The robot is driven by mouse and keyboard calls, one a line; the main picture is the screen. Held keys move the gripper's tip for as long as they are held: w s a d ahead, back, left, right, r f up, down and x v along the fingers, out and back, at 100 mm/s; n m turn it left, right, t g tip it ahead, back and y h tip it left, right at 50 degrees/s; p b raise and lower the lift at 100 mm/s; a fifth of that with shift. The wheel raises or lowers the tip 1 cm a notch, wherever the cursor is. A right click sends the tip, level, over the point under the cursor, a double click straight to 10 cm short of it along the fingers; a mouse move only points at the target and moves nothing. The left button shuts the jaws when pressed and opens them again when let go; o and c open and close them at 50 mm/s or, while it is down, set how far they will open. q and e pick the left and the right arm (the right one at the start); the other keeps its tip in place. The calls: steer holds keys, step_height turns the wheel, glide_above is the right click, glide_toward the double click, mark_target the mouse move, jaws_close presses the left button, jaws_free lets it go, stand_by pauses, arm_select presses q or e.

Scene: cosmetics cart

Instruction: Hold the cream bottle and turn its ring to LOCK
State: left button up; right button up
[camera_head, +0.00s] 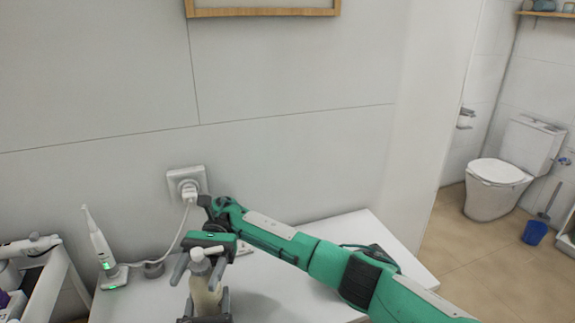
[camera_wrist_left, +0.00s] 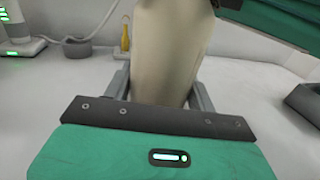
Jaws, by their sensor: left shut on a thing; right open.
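The cream bottle (camera_head: 207,293) stands upright at the front of the white table, with its pale top (camera_head: 198,258) showing. It fills the middle of the left wrist view (camera_wrist_left: 165,50), where its top is out of frame. My left gripper (camera_head: 206,306) is shut on the bottle's lower body, one finger on each side. My right gripper (camera_head: 199,272) is open at the bottle's top, with its fingers on either side of the neck. I cannot make out the ring or its LOCK mark.
An electric toothbrush (camera_head: 101,247) stands on the table at left, with a small grey cup (camera_head: 153,269) beside it. A cord runs to the wall socket (camera_head: 187,184). A white cart (camera_head: 45,283) is at far left. The table's right part (camera_head: 345,232) is partly clear behind my right arm.

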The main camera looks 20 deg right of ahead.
steer(key=shift+y, duration=0.3)
